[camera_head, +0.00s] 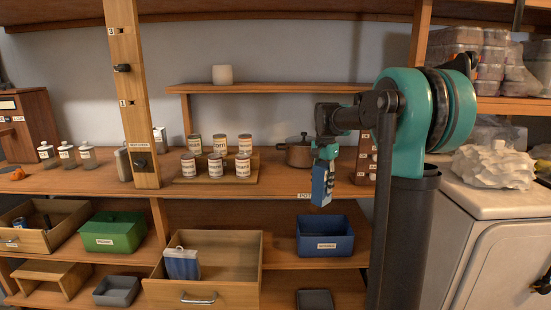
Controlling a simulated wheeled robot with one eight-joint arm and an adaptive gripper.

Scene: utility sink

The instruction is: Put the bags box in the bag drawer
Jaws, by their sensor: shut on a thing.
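My gripper (325,152) points down in front of the counter and is shut on a small blue box with a white label (321,186), which I take for the bags box. The box hangs upright in the air, to the right of and above the open wooden drawer (236,292). This drawer is pulled out on the lower shelf. A blue and white packet (182,263) stands inside at its left, and its right part looks empty. I cannot read a label on this drawer. A second open drawer (20,240) at the far left holds small items.
A blue labelled bin (325,247) stands below my gripper on the shelf. A green box (112,240) and a grey tray (116,291) are left of the middle drawer. Several cans, a pot (299,152) and a wooden post (132,90) stand at the counter.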

